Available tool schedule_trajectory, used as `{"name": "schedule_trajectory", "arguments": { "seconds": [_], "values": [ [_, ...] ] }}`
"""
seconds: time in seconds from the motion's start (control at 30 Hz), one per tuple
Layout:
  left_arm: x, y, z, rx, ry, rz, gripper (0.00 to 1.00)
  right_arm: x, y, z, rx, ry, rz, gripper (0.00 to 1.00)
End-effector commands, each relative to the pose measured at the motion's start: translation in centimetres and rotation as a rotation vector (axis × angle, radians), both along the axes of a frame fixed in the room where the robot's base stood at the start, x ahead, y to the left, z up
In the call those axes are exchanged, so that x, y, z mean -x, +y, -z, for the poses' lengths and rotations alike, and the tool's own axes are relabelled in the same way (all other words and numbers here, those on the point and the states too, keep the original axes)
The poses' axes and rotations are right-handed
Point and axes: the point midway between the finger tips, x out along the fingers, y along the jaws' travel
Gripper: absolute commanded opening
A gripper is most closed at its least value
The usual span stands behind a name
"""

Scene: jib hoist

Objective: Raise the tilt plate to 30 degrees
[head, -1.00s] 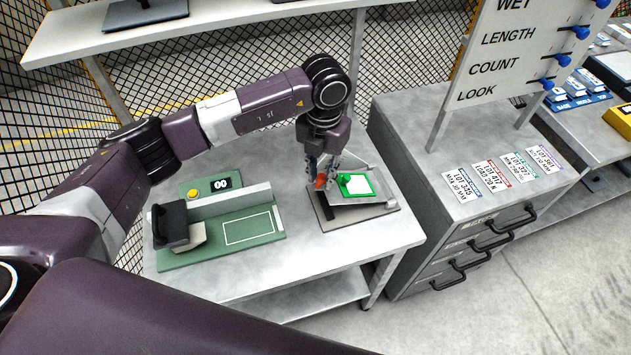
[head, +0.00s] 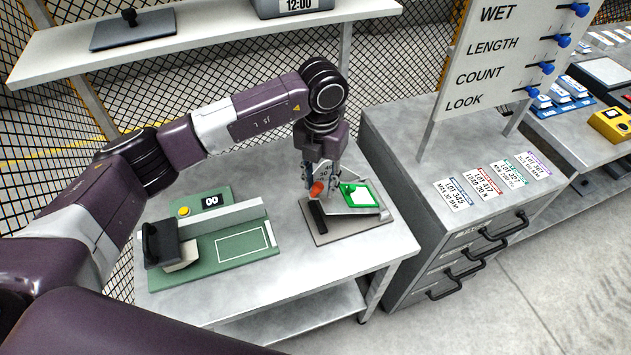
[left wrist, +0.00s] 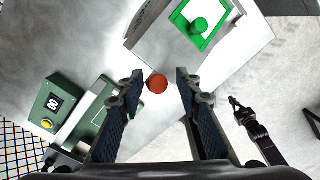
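The tilt plate (head: 376,209) is a grey plate on a flat base (head: 345,236) on the bench. A green-framed white card and a green knob (head: 348,188) are on it. It looks sloped; its angle is not readable. A red-orange knob (head: 317,189) is at its left side. My left gripper (head: 319,184) is above that knob. In the left wrist view my left gripper's fingers (left wrist: 157,80) are apart, with the red-orange knob (left wrist: 157,84) between their tips and a gap on both sides.
A green fixture (head: 235,246) with a black-handled block and a display stands left on the bench. A drawer cabinet (head: 400,135) with label cards is to the right. A shelf (head: 215,32) crosses behind. A dark jointed shape (left wrist: 250,125) at right in the wrist view is unclear.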

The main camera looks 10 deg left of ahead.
Motion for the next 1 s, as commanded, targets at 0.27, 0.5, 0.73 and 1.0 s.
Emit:
{"name": "schedule_trajectory", "arguments": {
  "seconds": [0.27, 0.5, 0.73, 1.0],
  "values": [
    [0.0, -0.4, 0.1, 0.006, -0.002, 0.005, 0.36, 0.0, 0.0, 0.0, 0.000, 0.000, 0.000, 0.00],
    [0.1, -0.2, 0.2, 0.003, 0.002, 0.003, 0.36, 0.0, 0.0, 0.0, 0.000, 0.000, 0.000, 0.00],
    [0.1, -0.1, -0.2, 0.001, 0.001, 0.002, 0.36, 0.1, -0.1, 0.0, 0.000, 0.001, -0.001, 0.00],
    [-0.1, 0.0, -5.1, 0.001, -0.005, 0.002, 0.36, 0.1, 0.0, 0.0, 0.000, 0.000, 0.000, 0.00]
  ]
}}
